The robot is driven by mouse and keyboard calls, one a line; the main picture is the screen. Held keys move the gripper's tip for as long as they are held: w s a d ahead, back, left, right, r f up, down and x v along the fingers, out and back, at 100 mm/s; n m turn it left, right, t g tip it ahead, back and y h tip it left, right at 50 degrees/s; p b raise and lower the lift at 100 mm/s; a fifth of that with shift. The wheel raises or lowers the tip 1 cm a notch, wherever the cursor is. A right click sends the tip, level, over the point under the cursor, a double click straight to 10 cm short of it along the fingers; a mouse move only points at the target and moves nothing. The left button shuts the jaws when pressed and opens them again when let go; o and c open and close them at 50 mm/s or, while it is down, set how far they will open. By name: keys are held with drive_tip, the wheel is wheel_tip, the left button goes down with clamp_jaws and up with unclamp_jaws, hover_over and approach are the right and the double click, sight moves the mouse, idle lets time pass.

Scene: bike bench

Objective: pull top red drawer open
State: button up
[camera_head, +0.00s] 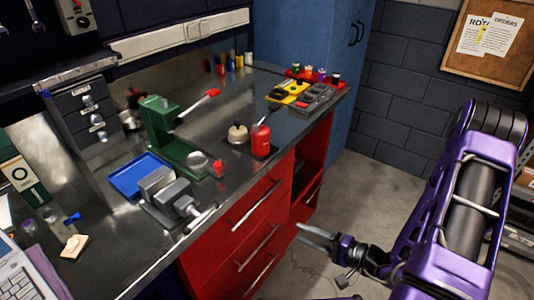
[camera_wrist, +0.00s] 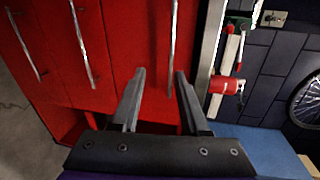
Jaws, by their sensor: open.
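The top red drawer (camera_head: 236,222) is in the bench front, just under the countertop, and looks shut. Its long silver handle (camera_head: 257,206) is in plain view. In the wrist view the top drawer (camera_wrist: 143,40) lies ahead, with its handle (camera_wrist: 172,45) seen between the fingertips, closer to the right finger. I cannot tell any contact there. My gripper (camera_head: 299,233) is open and empty, to the right of the drawer fronts in the head view. Its two fingers also show in the wrist view (camera_wrist: 160,73), pointing at the drawer front.
Lower red drawers with silver handles (camera_head: 257,247) sit below. An open red shelf bay (camera_head: 311,160) is beside the drawers. The metal countertop (camera_head: 225,125) holds a green press (camera_head: 160,130), a vise (camera_head: 170,195) and a red can (camera_head: 261,141). Bare floor (camera_head: 360,200) lies right of the bench.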

sight(259, 202)
drive_tip(key=shift+n, duration=0.4)
drive_tip(key=x, duration=0.5)
drive_tip(key=w+r+x, duration=0.1)
drive_tip(key=x, duration=0.5)
drive_tip(key=r+x, duration=0.1)
drive_tip(key=x, duration=0.5)
drive_tip(key=shift+w+d+r+p, duration=0.25)
drive_tip(key=shift+w+d+p, duration=0.1)
drive_tip(key=shift+w+d, duration=0.05)
clamp_jaws()
